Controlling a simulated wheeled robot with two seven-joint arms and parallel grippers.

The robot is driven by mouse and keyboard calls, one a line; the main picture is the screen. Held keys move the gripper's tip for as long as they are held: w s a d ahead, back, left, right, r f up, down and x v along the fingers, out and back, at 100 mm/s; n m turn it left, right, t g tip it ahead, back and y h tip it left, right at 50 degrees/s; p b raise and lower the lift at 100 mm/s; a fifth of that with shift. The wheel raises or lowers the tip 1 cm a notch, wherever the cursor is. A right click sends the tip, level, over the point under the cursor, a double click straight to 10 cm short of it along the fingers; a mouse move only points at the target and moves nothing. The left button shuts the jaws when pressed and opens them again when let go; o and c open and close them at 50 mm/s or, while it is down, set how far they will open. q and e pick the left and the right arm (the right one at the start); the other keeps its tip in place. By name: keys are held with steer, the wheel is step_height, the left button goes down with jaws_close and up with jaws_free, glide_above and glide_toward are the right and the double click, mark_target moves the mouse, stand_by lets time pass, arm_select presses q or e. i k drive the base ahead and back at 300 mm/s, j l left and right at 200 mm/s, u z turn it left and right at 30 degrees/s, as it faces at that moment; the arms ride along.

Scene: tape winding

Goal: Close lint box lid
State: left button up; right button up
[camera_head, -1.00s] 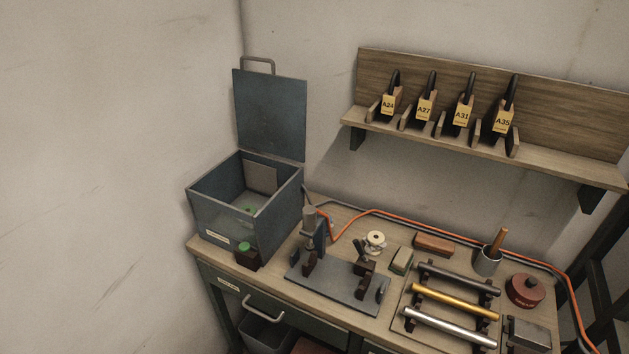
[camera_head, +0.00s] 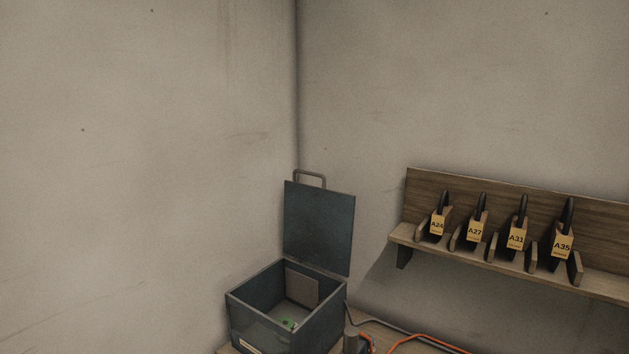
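The lint box (camera_head: 270,329) is a dark blue-grey open metal box on the left end of the workbench, low in the view. Its lid (camera_head: 319,229) stands upright at the back, wide open, with a grey handle (camera_head: 310,175) on its top edge. Inside the box are a pale panel against the back wall and a small green item (camera_head: 290,323). The front lower part of the box is cut off by the bottom edge of the picture. Neither of my grippers is in view.
A wooden wall shelf (camera_head: 505,268) to the right holds several tagged tools marked A24, A27, A31 and A35. An orange cable (camera_head: 425,336) runs along the bench at the bottom. Bare walls meet in a corner behind the box. Most of the bench is out of view.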

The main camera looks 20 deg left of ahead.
mark_target(318, 223)
steer(key=j+z, duration=0.3)
steer(key=z, duration=0.15)
steer(key=k+j+z, duration=0.1)
steer(key=j+z, duration=0.3)
steer(key=l, duration=0.1)
